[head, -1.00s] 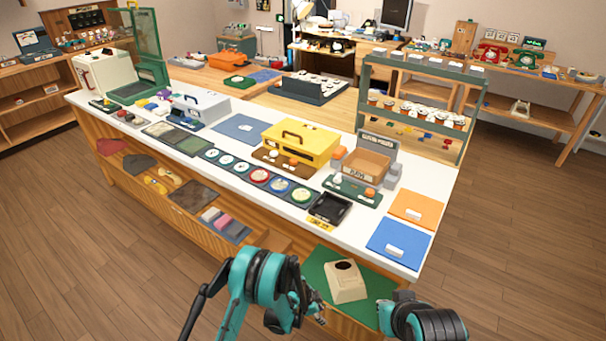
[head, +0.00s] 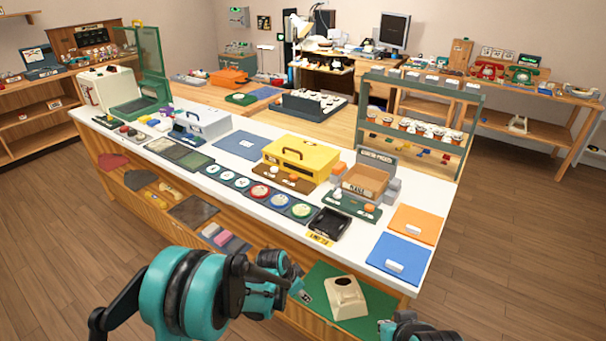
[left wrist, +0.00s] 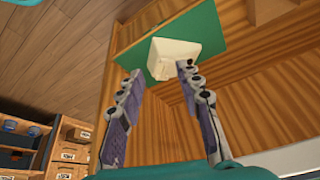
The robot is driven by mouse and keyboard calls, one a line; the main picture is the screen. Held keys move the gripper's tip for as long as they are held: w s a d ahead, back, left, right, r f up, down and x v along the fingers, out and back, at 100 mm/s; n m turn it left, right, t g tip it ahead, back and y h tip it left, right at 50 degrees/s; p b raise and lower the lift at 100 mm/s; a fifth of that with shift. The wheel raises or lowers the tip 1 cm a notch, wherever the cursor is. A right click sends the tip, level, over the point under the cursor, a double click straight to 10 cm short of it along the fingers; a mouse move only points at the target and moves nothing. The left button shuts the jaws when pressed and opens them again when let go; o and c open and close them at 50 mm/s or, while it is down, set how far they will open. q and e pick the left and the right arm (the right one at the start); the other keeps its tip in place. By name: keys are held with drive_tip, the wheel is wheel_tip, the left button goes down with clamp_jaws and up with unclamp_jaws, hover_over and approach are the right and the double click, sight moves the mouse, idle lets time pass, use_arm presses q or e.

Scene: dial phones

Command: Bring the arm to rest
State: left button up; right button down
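My left arm comes in from the lower left of the head view, and its gripper (head: 302,292) is in front of the counter, just left of a cream phone body. In the left wrist view the gripper (left wrist: 157,85) has its two fingers spread apart with nothing between them. The cream phone body (head: 346,296) sits on a green mat (head: 376,307) on the low shelf; it also shows beyond the fingertips in the left wrist view (left wrist: 176,55). My right arm shows only partly at the bottom edge of the head view, and its fingers are out of sight.
The white counter (head: 372,238) above holds a yellow case (head: 300,158), a row of dials, a black tray (head: 328,224), an orange mat (head: 416,224) and a blue mat (head: 399,250). The counter's front edge is close to my left arm. Wooden floor is open at right.

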use_arm(q)
drive_tip(key=s+a+r+n+t+y, duration=0.1)
drive_tip(key=s+a+r+n, duration=0.25)
drive_tip(key=r, duration=0.45)
drive_tip(key=s+a+r+n+t, duration=0.1)
drive_tip(key=s+a+r+n, duration=0.1)
drive_tip(key=s+a+r, duration=0.45)
drive_tip(key=s+a+r+n+t+y, duration=0.1)
drive_tip(key=s+a+r+n, duration=0.1)
drive_tip(key=s, duration=0.4)
drive_tip(key=s+a+r+n+t+y, duration=0.1)
drive_tip(key=s+a+r+n, duration=0.2)
drive_tip(key=s+a+r, duration=0.1)
drive_tip(key=shift+s+a+r, duration=0.4)
drive_tip(key=shift+s+a, duration=0.25)
drive_tip(key=shift+s, duration=0.6)
drive_tip(key=shift+n, duration=0.25)
